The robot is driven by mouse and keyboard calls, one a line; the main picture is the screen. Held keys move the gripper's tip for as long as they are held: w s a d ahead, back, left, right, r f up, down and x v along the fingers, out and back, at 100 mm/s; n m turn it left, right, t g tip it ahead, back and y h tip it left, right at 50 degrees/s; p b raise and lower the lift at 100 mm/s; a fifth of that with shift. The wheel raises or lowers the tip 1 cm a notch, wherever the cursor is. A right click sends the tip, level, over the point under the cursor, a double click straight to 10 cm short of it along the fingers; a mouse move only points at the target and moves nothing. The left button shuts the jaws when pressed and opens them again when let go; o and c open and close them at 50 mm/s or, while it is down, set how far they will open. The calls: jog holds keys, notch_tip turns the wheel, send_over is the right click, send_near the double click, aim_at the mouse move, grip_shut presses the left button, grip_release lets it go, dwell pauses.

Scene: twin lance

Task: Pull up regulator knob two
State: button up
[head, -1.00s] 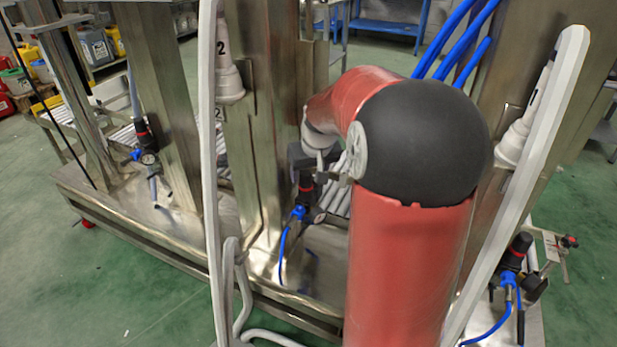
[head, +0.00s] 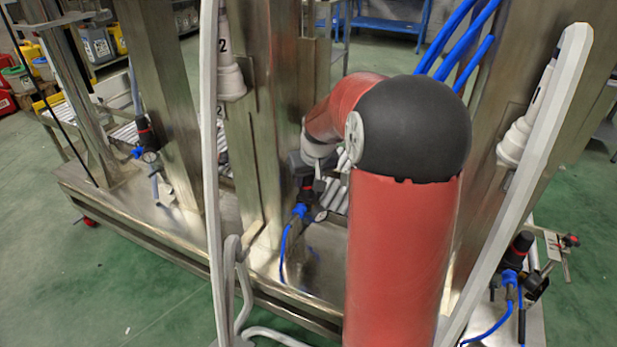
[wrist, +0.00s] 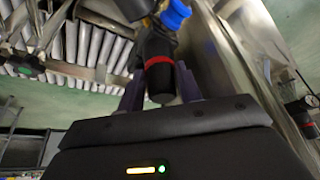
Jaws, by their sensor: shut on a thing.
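The regulator knob (wrist: 158,78) is black with a red ring, and it sits between my gripper's two fingers in the wrist view. My gripper (wrist: 160,88) is shut on it, one finger on each side. In the head view the middle regulator (head: 301,210), with blue fittings and a small gauge, stands at the steel post. My gripper (head: 313,184) is at its top and hides part of the knob. I cannot tell in these views whether the knob is raised.
Another regulator (head: 146,138) stands at the left post, and one (head: 516,250) at the right. Steel posts rise close around my arm. A pale hose (head: 232,290) hangs in front. The green floor (head: 110,290) is clear at the front left.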

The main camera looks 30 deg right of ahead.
grip_shut()
jog(key=shift+r, duration=0.65)
jog(key=o, duration=1.1)
grip_release()
jog(key=shift+o, duration=0.2)
jog(key=v, duration=0.7)
jog(key=shift+s+r, duration=0.2)
jog(key=shift+r, duration=0.15)
